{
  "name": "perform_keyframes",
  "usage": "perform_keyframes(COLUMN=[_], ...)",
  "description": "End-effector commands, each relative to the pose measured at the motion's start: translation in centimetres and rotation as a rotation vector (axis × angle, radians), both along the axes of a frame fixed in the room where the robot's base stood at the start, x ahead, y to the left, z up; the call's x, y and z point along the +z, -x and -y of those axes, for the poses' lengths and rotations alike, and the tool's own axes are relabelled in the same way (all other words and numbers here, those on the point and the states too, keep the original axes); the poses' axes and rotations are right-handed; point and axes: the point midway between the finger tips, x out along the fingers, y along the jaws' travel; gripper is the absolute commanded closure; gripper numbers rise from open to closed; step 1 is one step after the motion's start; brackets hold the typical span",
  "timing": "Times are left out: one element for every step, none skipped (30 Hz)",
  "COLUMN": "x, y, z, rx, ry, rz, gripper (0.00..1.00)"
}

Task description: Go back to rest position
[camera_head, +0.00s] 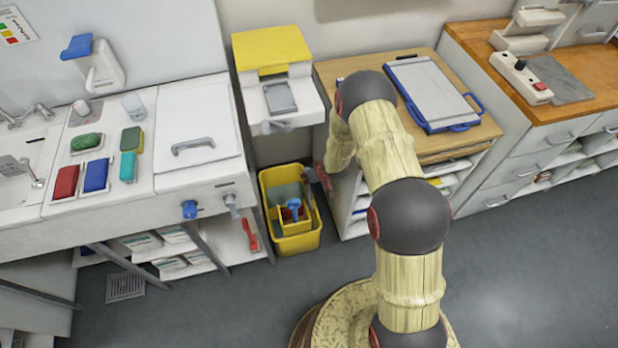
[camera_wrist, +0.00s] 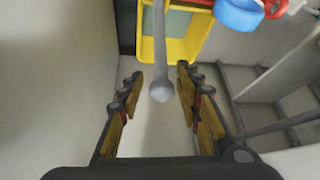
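My gripper (camera_head: 322,180) hangs beside the wooden-topped cabinet, above the right side of the yellow bin (camera_head: 297,244); my arm partly hides it in the head view. In the wrist view my gripper (camera_wrist: 160,78) is open, its two fingers well apart. A grey rod with a round end (camera_wrist: 162,91) shows between the fingers. It does not appear gripped, and I cannot tell how far below the fingers it is. The yellow bin (camera_wrist: 188,50) lies beyond the fingertips, with a blue ring-shaped thing (camera_wrist: 238,14) at its right.
A white dispenser with a yellow lid (camera_head: 271,47) stands behind the bin. The wooden-topped cabinet (camera_head: 400,70) with a blue-clipped board (camera_head: 429,91) is close to my arm. A white sink counter (camera_head: 180,185) is at left. Open grey floor (camera_head: 540,250) lies at right.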

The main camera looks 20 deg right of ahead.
Motion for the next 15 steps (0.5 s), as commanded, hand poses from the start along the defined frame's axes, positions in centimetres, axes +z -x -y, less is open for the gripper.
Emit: perform_keyframes(x=[0.35,0.46,0.56,0.62,0.65,0.69,0.71,0.71,0.71,0.71,0.71,0.71,0.71,0.71,0.70], y=[0.16,0.26,0.37,0.44,0.47,0.51,0.50,0.50,0.49,0.49,0.48,0.48,0.47,0.47,0.46], z=[0.07,0.09,0.11,0.11,0.12,0.12,0.13,0.13,0.13,0.13,0.11,0.12,0.12,0.11,0.12], rx=[0.000,0.000,0.000,0.000,0.000,0.000,0.000,0.000,0.000,0.000,0.000,0.000,0.000,0.000,0.000], ry=[0.000,0.000,0.000,0.000,0.000,0.000,0.000,0.000,0.000,0.000,0.000,0.000,0.000,0.000,0.000], rz=[0.001,0.000,0.000,-0.001,-0.001,-0.001,-0.001,-0.001,-0.001,-0.001,-0.001,-0.001,0.000,0.000,0.000], gripper=[0.65,0.65,0.65,0.65,0.65,0.65,0.65,0.65,0.65,0.65,0.65,0.65,0.65,0.65,0.65])
